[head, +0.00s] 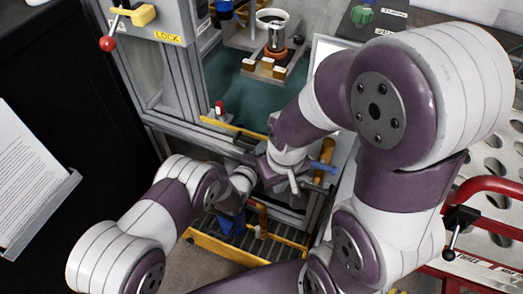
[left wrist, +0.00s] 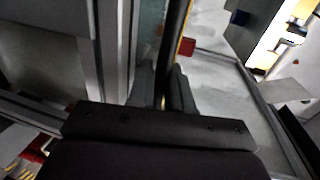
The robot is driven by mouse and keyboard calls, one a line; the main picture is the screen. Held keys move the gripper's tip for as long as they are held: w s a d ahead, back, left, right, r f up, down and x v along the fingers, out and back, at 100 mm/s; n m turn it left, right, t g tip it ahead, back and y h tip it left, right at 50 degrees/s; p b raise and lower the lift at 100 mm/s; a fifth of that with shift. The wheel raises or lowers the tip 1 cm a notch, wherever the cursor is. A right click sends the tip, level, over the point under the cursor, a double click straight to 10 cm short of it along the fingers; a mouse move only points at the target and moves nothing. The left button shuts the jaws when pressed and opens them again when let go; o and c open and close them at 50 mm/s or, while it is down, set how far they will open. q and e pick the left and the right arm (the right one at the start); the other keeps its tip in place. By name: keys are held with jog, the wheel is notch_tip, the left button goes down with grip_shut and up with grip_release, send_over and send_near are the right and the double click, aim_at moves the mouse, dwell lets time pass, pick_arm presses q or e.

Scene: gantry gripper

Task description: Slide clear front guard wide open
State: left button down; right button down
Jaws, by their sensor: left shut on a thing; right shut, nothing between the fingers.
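The clear front guard (left wrist: 151,45) shows in the left wrist view as a see-through strip beside a dark upright bar (left wrist: 174,40). My left gripper (left wrist: 163,98) is shut on this bar, one finger on each side. In the head view my left gripper (head: 258,168) is low at the machine front, its fingertips partly hidden by my right arm. My right gripper (head: 292,184) is just right of it, shut and empty. I cannot make out the guard's edges or how far open it is in the head view.
The machine has a grey frame (head: 178,75), a green bed (head: 228,85) and a yellow strip (head: 233,127) along its front. A LOCK lever with a red knob (head: 107,43) is at upper left. A red tubular rail (head: 490,185) and perforated panel stand at right.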

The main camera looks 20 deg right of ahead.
pick_arm(q)
jog(key=c, duration=1.2)
grip_release()
jog(key=p+v, duration=0.2)
jog(key=v, duration=1.1)
jog(key=shift+f, duration=0.1)
jog(key=shift+d, duration=0.1)
